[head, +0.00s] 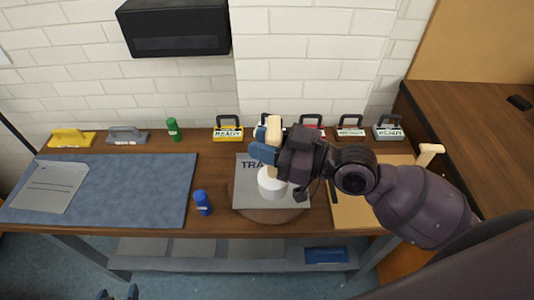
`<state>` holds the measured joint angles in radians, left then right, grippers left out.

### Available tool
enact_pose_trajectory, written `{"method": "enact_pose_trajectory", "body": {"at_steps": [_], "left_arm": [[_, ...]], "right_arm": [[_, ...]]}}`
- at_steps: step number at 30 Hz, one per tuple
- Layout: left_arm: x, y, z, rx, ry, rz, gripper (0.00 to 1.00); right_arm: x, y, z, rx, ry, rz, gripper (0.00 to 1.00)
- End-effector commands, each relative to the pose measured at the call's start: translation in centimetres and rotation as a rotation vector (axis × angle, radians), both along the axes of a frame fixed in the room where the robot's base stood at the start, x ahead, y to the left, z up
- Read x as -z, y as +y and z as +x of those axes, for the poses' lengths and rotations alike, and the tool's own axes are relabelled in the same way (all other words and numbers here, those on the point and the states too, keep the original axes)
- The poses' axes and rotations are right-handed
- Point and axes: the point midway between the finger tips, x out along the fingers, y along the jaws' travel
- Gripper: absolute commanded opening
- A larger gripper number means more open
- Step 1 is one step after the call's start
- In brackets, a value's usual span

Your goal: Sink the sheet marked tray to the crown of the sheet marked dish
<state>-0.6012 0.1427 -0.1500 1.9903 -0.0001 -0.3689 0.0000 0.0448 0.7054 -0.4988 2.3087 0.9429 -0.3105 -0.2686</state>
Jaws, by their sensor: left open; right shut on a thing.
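A flat grey sheet marked "TRA…" (244,187) lies over a round brown block (284,215); the rest of its lettering is hidden by my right gripper. My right gripper (266,149) has blue fingers and is shut on a pale wooden handle (273,124). A white cylindrical head (271,188) shows below the handle, over the sheet; I cannot tell whether it touches. Another grey sheet (49,187) lies on the blue mat at the left; I cannot read its marking. My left gripper (118,294) is open at the bottom edge, mostly cut off and away from the bench.
A blue bottle (202,203) stands beside the sheet, a green can (174,129) behind. Yellow (70,138) and grey (127,135) tools and several handled "READY" blocks (228,132) line the back. A tan board (352,209) lies right.

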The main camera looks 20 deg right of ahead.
Motion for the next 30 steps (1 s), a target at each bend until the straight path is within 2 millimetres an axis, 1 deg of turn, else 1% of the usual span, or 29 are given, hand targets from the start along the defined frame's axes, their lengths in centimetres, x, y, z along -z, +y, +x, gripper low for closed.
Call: {"method": "enact_pose_trajectory", "body": {"at_steps": [4,8,15,18,21,26,30], "left_arm": [[0.2,0.0,0.0,0.0,0.001,0.0,0.62],[1.4,0.0,-0.2,0.0,0.008,0.0,0.62],[4.7,0.0,-0.9,-0.001,0.037,0.0,0.62],[5.7,0.0,-1.2,-0.001,0.046,0.0,0.62],[6.1,0.0,-1.3,-0.001,0.051,0.0,0.62],[5.9,0.0,-1.2,-0.001,0.049,0.0,0.62],[6.4,-0.1,-1.3,0.0,0.052,-0.001,0.62]], "right_arm": [[-0.1,0.1,0.2,-0.002,-0.002,0.001,0.0],[-0.4,0.1,1.2,-0.011,-0.005,0.001,0.0],[-0.9,-0.9,5.5,-0.015,-0.004,0.0,0.0],[-1.2,-1.5,7.1,-0.012,-0.002,0.0,0.0],[-1.3,-2.2,8.4,-0.003,-0.002,0.001,0.0],[-1.2,-2.6,8.8,0.0,-0.005,0.006,0.0],[-0.3,-2.5,8.7,0.0,-0.003,0.008,0.0]]}}
